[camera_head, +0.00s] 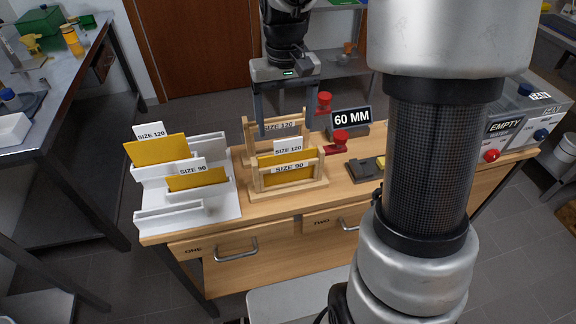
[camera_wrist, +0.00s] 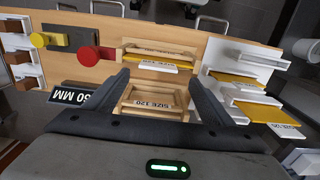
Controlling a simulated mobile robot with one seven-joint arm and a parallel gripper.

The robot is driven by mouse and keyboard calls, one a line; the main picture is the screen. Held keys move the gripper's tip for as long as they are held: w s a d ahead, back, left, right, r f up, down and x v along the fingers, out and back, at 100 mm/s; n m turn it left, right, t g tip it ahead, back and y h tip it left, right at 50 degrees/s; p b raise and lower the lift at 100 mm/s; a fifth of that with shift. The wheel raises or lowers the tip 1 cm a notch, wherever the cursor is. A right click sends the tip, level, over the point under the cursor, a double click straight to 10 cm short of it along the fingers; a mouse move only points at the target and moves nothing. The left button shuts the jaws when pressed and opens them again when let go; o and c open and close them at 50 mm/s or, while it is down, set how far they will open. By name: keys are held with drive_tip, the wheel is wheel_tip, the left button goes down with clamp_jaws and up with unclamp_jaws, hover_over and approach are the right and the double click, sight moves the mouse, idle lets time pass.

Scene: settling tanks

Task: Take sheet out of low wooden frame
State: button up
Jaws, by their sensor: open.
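A yellow sheet (camera_head: 307,156) with a white SIZE 120 tab stands in the low wooden frame (camera_head: 289,192), behind its front bar labelled SIZE 90. The sheet also shows in the wrist view (camera_wrist: 157,67), beyond the taller frame. The taller wooden frame (camera_head: 247,127), labelled SIZE 120, stands just behind the low one and looks empty. My gripper (camera_head: 285,134) is open and empty, pointing down over the taller frame. In the wrist view my gripper (camera_wrist: 162,77) has its fingers spread to either side of that frame. Whether they touch the wood I cannot tell.
A white rack (camera_head: 220,182) on the left holds two yellow sheets, tabbed SIZE 120 and SIZE 90. Right of the frames are red knobs (camera_head: 340,138), a 60 MM sign (camera_head: 351,119) and a dark block (camera_head: 363,170). A grey box (camera_head: 507,128) stands far right.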

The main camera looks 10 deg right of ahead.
sight(288, 140)
drive_tip(key=f, duration=0.3)
drive_tip(key=s+f, duration=0.1)
drive_tip(key=shift+d+f, duration=0.25)
drive_tip(key=shift+f, duration=0.55)
drive_tip(key=c, duration=1.4)
